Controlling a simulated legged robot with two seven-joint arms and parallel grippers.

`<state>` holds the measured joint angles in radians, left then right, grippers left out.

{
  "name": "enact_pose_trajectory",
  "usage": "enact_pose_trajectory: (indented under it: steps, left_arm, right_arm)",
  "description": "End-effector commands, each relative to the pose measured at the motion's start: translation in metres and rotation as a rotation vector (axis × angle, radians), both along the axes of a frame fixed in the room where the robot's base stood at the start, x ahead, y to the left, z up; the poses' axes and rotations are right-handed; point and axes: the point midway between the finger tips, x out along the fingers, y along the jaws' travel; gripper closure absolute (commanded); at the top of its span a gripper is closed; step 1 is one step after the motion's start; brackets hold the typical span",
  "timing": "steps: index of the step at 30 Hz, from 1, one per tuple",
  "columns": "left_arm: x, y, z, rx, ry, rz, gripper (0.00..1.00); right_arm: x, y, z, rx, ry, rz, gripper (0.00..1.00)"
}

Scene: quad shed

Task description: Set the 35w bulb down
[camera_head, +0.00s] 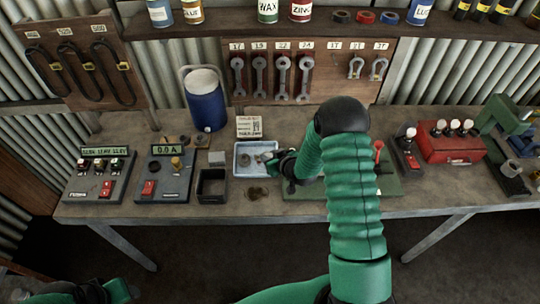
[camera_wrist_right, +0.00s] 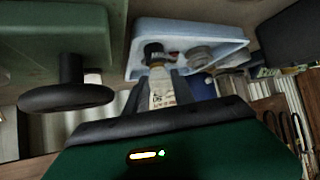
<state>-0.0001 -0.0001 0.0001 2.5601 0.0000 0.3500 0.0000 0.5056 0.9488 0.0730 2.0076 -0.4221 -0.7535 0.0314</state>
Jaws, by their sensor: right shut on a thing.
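My right gripper (camera_head: 282,166) is at the right edge of the light blue tray (camera_head: 241,168) on the workbench. In the right wrist view the gripper (camera_wrist_right: 160,90) is shut on a small pale thing with a dark end, which I take as the 35w bulb (camera_wrist_right: 155,68). It shows against the blue tray (camera_wrist_right: 235,44); I cannot tell whether it touches the tray. In the head view I cannot make out the bulb at the jaws. My left gripper (camera_head: 92,291) is at the bottom left, away from the bench; its jaws are unclear.
A black open box (camera_head: 212,186) and a meter reading 0.0 A (camera_head: 165,175) stand left of the tray. A small card (camera_head: 249,127) stands behind it. A green plate (camera_head: 300,192) is at its right. A red box with bulbs (camera_head: 452,149) is farther right.

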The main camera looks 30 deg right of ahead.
Motion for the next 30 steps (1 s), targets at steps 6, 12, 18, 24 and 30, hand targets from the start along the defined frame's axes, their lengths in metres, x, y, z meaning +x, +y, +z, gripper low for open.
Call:
enact_pose_trajectory:
  steps: [6,12,18,24,30]
  left_arm:
    - [0.000,0.000,-0.001,0.000,0.000,0.000,0.49]
    - [0.000,0.000,-0.001,0.000,0.000,0.000,0.49]
    - [0.000,0.000,-0.002,0.000,0.000,0.000,0.49]
    - [0.000,0.000,-0.011,0.000,0.000,0.000,0.49]
    - [0.000,0.000,-0.018,0.000,0.000,0.000,0.49]
  right_arm:
    - [-0.002,0.001,-0.001,0.001,0.004,0.001,0.56]
    - [-0.002,0.001,-0.001,0.001,0.003,0.001,0.48]
    - [-0.004,0.000,0.001,0.000,0.003,0.000,0.48]
    - [-0.035,0.002,0.023,-0.001,0.001,-0.001,0.48]
    - [-0.076,0.005,0.053,-0.002,0.001,-0.001,0.48]
